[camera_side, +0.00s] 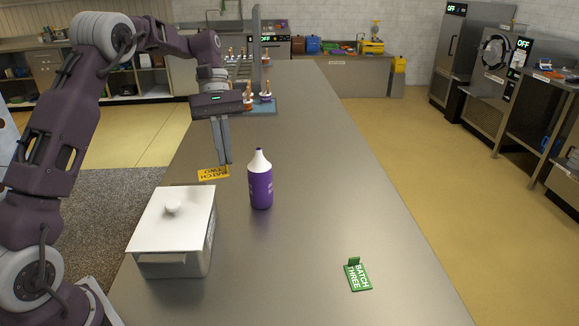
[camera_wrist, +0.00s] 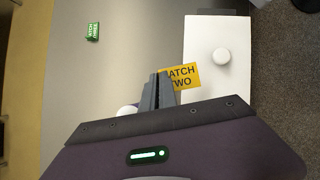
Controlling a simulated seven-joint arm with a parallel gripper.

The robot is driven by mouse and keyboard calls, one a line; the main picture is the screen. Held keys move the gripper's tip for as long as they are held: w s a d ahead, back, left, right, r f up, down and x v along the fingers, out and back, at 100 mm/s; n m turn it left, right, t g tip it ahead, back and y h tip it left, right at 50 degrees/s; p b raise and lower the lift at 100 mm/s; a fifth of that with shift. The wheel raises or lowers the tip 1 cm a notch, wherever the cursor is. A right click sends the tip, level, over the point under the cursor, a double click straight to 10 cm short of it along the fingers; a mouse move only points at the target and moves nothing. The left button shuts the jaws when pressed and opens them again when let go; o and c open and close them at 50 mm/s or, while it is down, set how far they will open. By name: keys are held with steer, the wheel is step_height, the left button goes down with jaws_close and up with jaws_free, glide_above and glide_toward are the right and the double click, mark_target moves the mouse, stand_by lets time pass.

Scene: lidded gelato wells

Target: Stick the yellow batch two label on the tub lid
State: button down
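The yellow batch two label (camera_side: 213,174) hangs at my fingertips, roughly flat, with its text upside down in the side view. My gripper (camera_side: 228,163) points down and its fingers are close together on the label's small tab. In the wrist view the label (camera_wrist: 186,76) shows just beyond the fingers (camera_wrist: 157,76), which hide part of its left end. It overlaps the edge of the white tub lid (camera_wrist: 210,85) there, apparently above it. In the side view the lid (camera_side: 177,228), with a round knob, sits on the metal tub (camera_side: 175,265), in front of the label.
A purple bottle with a white top (camera_side: 261,185) stands on the counter just right of my gripper. A green batch three label (camera_side: 359,277) lies at the front right. A tray with several cups (camera_side: 262,107) is farther back. The counter's right side is mostly clear.

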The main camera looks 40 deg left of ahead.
steer(key=s+a+r+m+g, duration=0.1)
steer(key=s+a+r+m, duration=0.2)
steer(key=s, duration=0.3)
steer(key=shift+s+a+r+y, duration=0.35)
steer(key=shift+s+a+y, duration=0.05)
steer(key=shift+a, duration=0.35)
glide_above(192, 204)
steer(key=w+a, duration=0.2)
steer(key=shift+s+d+f, duration=0.1)
steer(key=shift+d+f, duration=0.05)
steer(key=shift+f, duration=4.45)
steer(key=shift+f, duration=0.45)
steer(key=c, duration=1.6)
jaws_free()
steer(key=v, duration=0.7)
